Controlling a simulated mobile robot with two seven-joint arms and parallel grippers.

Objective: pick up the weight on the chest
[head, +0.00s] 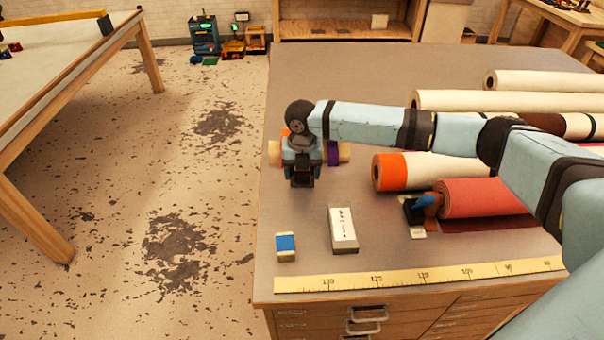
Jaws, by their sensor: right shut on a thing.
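My right gripper (302,182) comes in from the right over the chest (400,75) and points down near its left side. It is shut on a small dark thing, mostly hidden by the fingers, and I cannot tell whether this is the weight. A short cream roll with a purple band (333,153) shows on both sides of the gripper, partly hidden behind it. A grey block with a white label (342,229) and a small blue-banded block (285,247) lie nearer the front. My left gripper is not in view.
A cream roll with an orange end (405,171), a pink roll (482,197) and several other rolls lie on the right. A dark and blue object (415,209) touches the pink roll's end. A yellow ruler (420,274) runs along the front edge. Another table (65,75) stands left.

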